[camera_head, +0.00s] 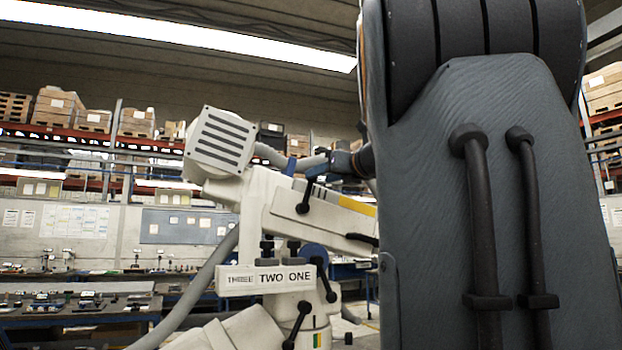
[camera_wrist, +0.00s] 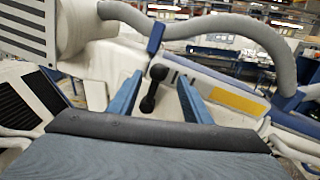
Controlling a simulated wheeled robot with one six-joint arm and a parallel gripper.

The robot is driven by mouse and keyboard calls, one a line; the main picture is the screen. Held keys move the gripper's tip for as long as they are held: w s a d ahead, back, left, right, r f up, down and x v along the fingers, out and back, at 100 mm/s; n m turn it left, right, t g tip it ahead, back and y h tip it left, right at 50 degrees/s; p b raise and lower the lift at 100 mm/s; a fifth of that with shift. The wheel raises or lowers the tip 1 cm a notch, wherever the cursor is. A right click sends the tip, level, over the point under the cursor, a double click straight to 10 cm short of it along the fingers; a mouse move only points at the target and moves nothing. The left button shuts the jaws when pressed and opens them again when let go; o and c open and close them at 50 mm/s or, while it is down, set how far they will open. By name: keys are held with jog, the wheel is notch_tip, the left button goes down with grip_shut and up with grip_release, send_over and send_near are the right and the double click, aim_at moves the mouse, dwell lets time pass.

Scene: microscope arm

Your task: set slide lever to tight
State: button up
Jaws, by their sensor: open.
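A small black lever (camera_wrist: 152,88) with round ends sits on the white microscope arm. In the wrist view it stands between the two blue fingers of my open gripper (camera_wrist: 159,75), nearer the left finger. I see no clear contact. In the head view the black lever (camera_head: 305,196) hangs slanted on the side of the white arm (camera_head: 335,216), beside black marks and a yellow band. My gripper (camera_head: 317,171) comes in from the right by the lever's upper end. My own large grey arm hides much of the right side. No "tight" marking is readable.
A grey hose (camera_wrist: 215,22) curves close above and right of my fingers. A vented white head (camera_head: 221,141) is on the left. Below are a plate (camera_head: 265,279) reading THREE TWO ONE and more black levers (camera_head: 297,325). Workbenches and shelves stand behind.

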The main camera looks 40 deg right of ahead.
jog(key=w+p, duration=0.1)
jog(key=w, duration=0.4)
jog(key=shift+w+d, duration=0.15)
jog(key=shift+w, duration=0.15)
grip_shut()
